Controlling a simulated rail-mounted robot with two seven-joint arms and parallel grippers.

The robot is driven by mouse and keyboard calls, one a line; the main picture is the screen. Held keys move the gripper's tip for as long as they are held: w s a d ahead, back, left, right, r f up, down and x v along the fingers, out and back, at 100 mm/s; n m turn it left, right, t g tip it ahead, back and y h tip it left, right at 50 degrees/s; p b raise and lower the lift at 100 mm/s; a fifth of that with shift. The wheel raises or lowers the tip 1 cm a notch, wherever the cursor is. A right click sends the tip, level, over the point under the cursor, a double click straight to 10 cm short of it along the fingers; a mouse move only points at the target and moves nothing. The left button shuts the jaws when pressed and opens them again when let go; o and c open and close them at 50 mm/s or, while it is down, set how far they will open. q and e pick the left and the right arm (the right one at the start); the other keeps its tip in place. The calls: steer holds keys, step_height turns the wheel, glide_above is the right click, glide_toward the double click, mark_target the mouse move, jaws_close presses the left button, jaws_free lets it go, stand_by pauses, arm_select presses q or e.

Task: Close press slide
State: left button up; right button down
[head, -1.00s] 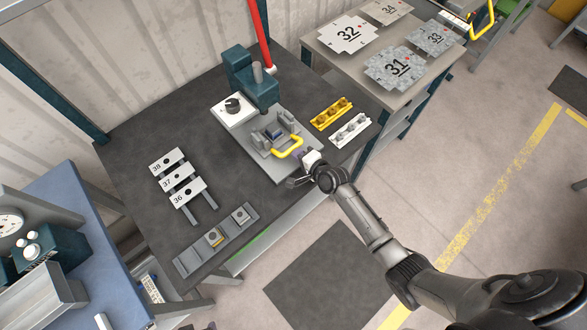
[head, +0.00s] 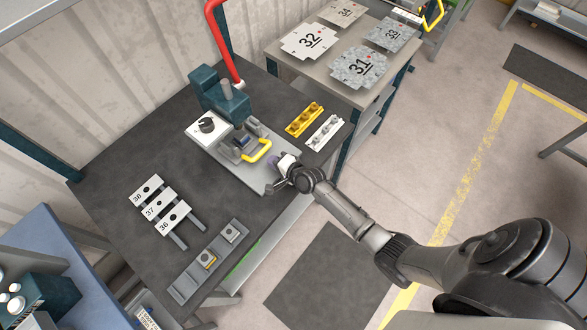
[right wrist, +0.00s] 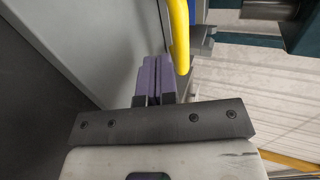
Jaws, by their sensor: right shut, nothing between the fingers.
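The teal press (head: 222,97) stands on the dark workbench. Its slide carries a small fixture (head: 241,141) and a yellow handle (head: 257,152), close in front of the press column, on a grey base plate (head: 250,178). My right gripper (head: 274,163) is shut with nothing between its fingers, on the outer side of the handle. In the right wrist view the purple fingers (right wrist: 152,78) are together just beside the yellow handle (right wrist: 180,35); I cannot tell whether they touch it. My left gripper is out of view.
A white box with a black knob (head: 207,125) sits left of the slide. Yellow (head: 304,118) and white (head: 324,132) tool blocks lie to its right. Numbered holders (head: 161,205) and a grey tray (head: 208,262) are at the front left. A side table (head: 345,80) holds sheet blanks.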

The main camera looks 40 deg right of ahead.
steer(key=v, duration=0.6)
steer(key=f+p+v, duration=0.1)
steer(key=v, duration=0.2)
steer(key=shift+s+r, duration=0.1)
steer(key=shift+s, duration=0.45)
steer(key=shift+v, duration=0.95)
steer(key=shift+d, duration=0.1)
steer(key=shift+n, duration=0.4)
steer(key=s+a+r+n+g+h, duration=0.1)
steer(key=s+a+r+n+g, duration=0.15)
steer(key=s+n, duration=0.4)
steer(key=s+a+r+n+g, duration=0.2)
steer(key=s+n+g, duration=0.25)
steer(key=s, duration=0.35)
steer(key=s+a+r+n+g+h, duration=0.1)
steer(key=s+a+r+n+g, duration=0.2)
steer(key=s+n, duration=0.45)
step_height(320, 180, up, 17)
steer(key=p, duration=1.7)
steer(key=shift+s+m+p, duration=0.2)
steer(key=shift+m+p, duration=0.15)
steer(key=shift+m, duration=0.1)
